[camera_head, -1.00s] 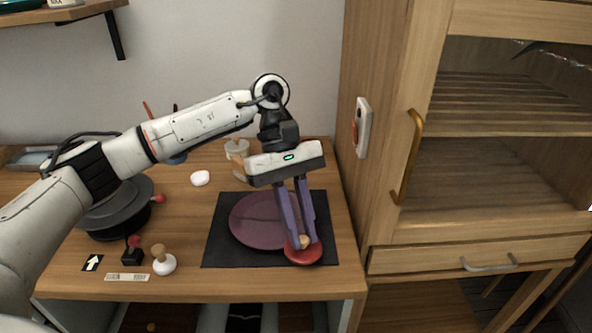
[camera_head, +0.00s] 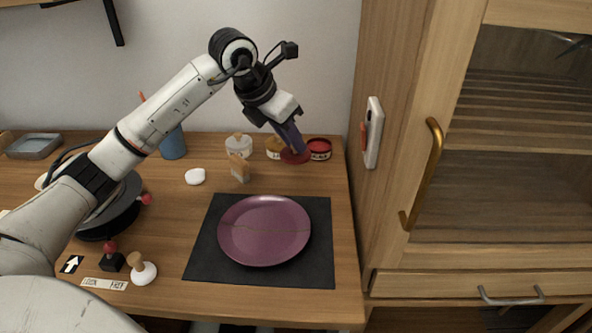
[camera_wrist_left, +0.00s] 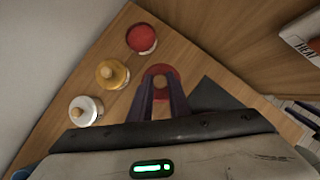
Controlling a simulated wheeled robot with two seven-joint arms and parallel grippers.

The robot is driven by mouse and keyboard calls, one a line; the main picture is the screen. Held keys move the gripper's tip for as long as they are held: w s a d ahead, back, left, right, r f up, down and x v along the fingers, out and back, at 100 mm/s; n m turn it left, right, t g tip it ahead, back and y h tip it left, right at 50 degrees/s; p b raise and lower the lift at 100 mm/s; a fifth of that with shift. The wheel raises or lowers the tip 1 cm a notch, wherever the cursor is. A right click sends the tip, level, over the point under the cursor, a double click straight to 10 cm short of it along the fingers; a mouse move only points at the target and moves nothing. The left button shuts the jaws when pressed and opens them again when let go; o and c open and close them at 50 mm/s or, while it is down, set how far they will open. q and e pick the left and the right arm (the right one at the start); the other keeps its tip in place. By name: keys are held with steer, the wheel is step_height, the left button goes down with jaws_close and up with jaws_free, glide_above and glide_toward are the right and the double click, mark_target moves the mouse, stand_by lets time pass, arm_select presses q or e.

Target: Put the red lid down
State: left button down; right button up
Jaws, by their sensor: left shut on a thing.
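The red lid (camera_head: 296,157) is a small round disc with a pale wooden knob; it also shows in the left wrist view (camera_wrist_left: 161,72). My left gripper (camera_head: 296,149) is shut on its knob, near the back right of the table; the fingers show in the left wrist view (camera_wrist_left: 161,92). Whether the lid touches the table cannot be told. A red-topped jar without a knob (camera_head: 320,148) stands just right of the lid, at the upper middle of the left wrist view (camera_wrist_left: 141,38). My right gripper is not in view.
A gold-lidded jar (camera_head: 273,148) and a white-lidded jar (camera_head: 238,146) stand left of the lid. A purple plate (camera_head: 264,231) with a thin seam lies on a black mat (camera_head: 322,270). A wooden cabinet (camera_head: 400,190) rises at the right edge. Table right of the wooden clip (camera_head: 239,168) is clear.

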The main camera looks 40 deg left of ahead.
arm_select(q)
steer(key=shift+f, duration=3.55)
steer(key=c, duration=1.7)
jaws_free()
steer(key=shift+f, duration=0.1)
steer(key=shift+o, duration=0.2)
steer(key=v, duration=1.2)
steer(key=shift+s, duration=0.1)
